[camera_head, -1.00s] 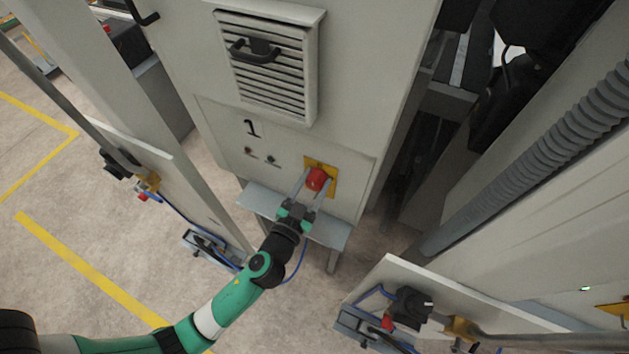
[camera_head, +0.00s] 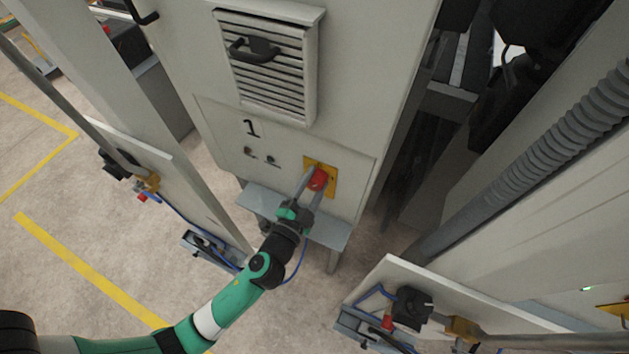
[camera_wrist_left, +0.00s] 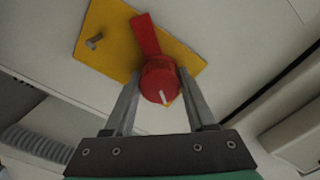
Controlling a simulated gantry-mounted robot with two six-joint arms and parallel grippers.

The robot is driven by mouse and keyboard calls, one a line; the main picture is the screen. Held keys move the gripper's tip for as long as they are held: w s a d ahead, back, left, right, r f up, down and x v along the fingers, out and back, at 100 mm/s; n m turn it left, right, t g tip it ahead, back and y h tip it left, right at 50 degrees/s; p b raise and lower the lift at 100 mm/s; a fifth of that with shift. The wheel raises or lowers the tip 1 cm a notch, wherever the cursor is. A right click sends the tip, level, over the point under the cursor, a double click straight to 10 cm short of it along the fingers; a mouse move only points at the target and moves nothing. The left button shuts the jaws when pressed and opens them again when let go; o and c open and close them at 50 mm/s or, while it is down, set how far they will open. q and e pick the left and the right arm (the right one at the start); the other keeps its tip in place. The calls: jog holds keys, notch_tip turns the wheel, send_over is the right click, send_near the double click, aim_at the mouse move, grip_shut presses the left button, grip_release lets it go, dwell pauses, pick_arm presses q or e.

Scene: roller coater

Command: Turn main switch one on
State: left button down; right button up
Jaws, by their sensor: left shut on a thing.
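Main switch one is a red rotary knob (camera_head: 319,181) on a yellow plate (camera_head: 332,179), on the grey cabinet panel below the number 1. In the left wrist view the red knob (camera_wrist_left: 158,82) has a bar-shaped handle slanting to the upper left and a white mark on its near side. My left gripper (camera_head: 311,184) has its two fingers on either side of the knob, shut on it. In the left wrist view the left gripper's fingers (camera_wrist_left: 160,76) flank the knob. My right gripper is not in view.
A grey shelf (camera_head: 258,204) juts from the cabinet just below the switch and my left wrist. A louvred vent (camera_head: 270,75) with a black handle is above. Side panels with cables stand left (camera_head: 165,185) and lower right (camera_head: 375,285).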

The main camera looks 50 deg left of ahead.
pick_arm(q)
jog(key=m, duration=0.5)
jog(key=shift+m+p, duration=0.3)
jog(key=shift+p, duration=0.1)
jog(key=m+p, duration=0.1)
jog(key=m, duration=0.3)
jog(key=shift+m, duration=0.4)
jog(key=shift+c, duration=1.1)
grip_release()
jog(key=b+v, duration=0.2)
jog(key=v, duration=0.9)
jog(key=shift+s, duration=0.3)
